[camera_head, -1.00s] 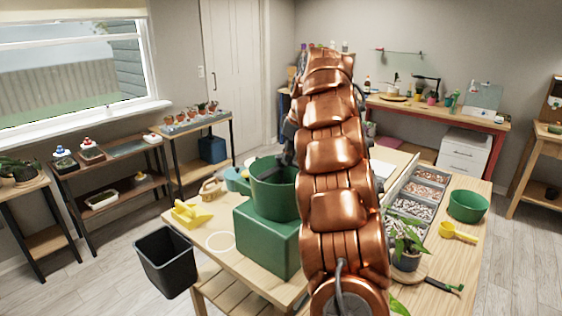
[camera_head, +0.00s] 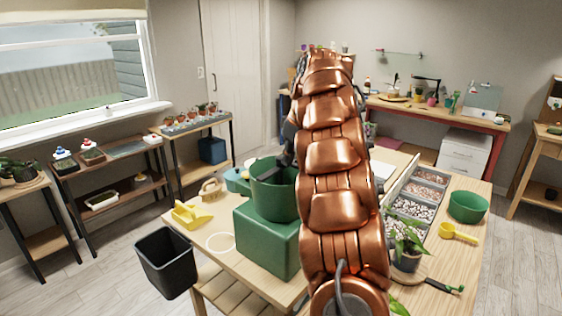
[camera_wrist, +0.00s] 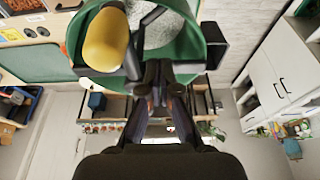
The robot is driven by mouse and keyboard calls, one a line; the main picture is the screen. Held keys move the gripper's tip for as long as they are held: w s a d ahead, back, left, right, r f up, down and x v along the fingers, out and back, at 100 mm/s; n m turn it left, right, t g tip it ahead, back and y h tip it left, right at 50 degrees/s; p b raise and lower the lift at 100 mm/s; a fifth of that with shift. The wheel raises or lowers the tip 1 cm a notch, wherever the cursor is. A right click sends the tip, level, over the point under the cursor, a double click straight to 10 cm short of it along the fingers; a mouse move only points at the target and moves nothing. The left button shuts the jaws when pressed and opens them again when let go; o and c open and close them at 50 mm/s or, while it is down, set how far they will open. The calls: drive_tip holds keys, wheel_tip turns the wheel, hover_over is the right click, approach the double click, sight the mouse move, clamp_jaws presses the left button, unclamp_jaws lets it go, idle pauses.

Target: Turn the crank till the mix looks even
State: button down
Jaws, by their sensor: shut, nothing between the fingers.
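A green mixing tub (camera_head: 272,203) stands on a green box (camera_head: 266,240) on the wooden bench, partly behind my copper arm. In the wrist view the tub (camera_wrist: 196,50) is open at the top, with a pale grey, speckled mix (camera_wrist: 168,25) inside. A yellow crank knob (camera_wrist: 107,40) and dark crank bars (camera_wrist: 134,62) cross the tub's left part. My gripper (camera_wrist: 158,72) is shut and empty at the tub's near rim, right of the knob and apart from it. Whether its fingers touch the crank bar or rim is unclear.
A black bin (camera_head: 165,262) hangs or stands at the bench's left edge. A yellow scoop (camera_head: 190,215) lies nearby. Right of my arm are a divided tray (camera_head: 413,210), a potted plant (camera_head: 407,255), a green bowl (camera_head: 468,207) and a yellow trowel (camera_head: 457,233).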

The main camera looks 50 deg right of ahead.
drive_tip(key=shift+f, duration=0.2)
drive_tip(key=shift+f+b, duration=1.55)
drive_tip(key=shift+b, duration=0.35)
